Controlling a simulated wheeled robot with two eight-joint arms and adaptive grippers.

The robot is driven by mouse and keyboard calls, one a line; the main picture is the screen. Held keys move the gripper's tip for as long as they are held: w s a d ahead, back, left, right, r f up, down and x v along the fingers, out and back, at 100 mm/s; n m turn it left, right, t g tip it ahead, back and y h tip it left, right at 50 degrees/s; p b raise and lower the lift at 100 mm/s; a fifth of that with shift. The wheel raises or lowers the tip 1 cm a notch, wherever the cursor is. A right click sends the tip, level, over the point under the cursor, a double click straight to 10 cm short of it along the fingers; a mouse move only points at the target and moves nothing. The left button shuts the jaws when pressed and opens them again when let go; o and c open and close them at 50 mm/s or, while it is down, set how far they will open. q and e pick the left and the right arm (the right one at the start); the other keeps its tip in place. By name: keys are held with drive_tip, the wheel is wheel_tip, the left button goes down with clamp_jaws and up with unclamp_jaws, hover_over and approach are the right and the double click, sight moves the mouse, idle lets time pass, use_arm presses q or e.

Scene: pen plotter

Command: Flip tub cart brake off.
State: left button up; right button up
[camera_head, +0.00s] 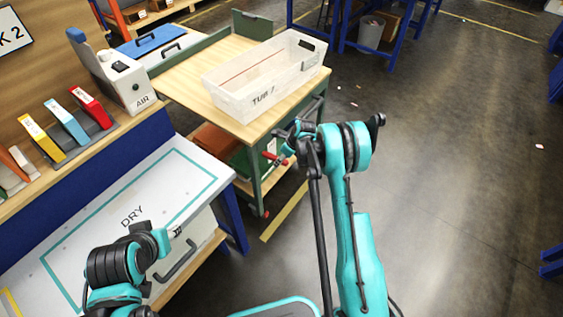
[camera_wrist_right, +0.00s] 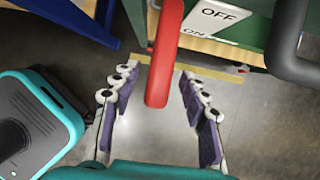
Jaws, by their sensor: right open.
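The tub cart (camera_head: 255,182) has a wooden top and a green frame, and carries a translucent tub (camera_head: 262,92). Its red brake lever (camera_head: 272,158) sticks out at the cart's near right side, partly hidden by my right gripper (camera_head: 288,146). In the right wrist view the lever (camera_wrist_right: 165,55) reaches between the two spread fingers of the right gripper (camera_wrist_right: 160,85), with a gap visible on each side. A white OFF/ON label (camera_wrist_right: 215,18) is beside the lever, OFF above ON. My left gripper (camera_head: 174,233) is over the DRY bench; its fingers are too small to judge.
A dark curved bar (camera_wrist_right: 290,45) is on the cart right of the label. The DRY mat (camera_head: 90,235) and its bench lie at left, with an AIR box (camera_head: 125,82) and coloured holders (camera_head: 68,122) behind. The floor (camera_head: 450,170) at right is mostly free.

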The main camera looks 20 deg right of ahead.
drive_tip(key=shift+w+a+f, duration=0.1)
drive_tip(key=shift+f, duration=0.25)
clamp_jaws()
drive_tip(key=shift+w+a+r+g+h+p, duration=0.15)
drive_tip(key=shift+r+g+h+p, duration=0.15)
drive_tip(key=shift+r, duration=0.15)
drive_tip(key=shift+w+a+r+g+h+p, duration=0.1)
drive_tip(key=shift+a+r+g+h+p, duration=0.1)
drive_tip(key=shift+r+g, duration=0.15)
drive_tip(key=shift+w+r+g+h, duration=0.2)
drive_tip(key=shift+r+g+h, duration=0.3)
drive_tip(key=shift+g, duration=0.05)
unclamp_jaws()
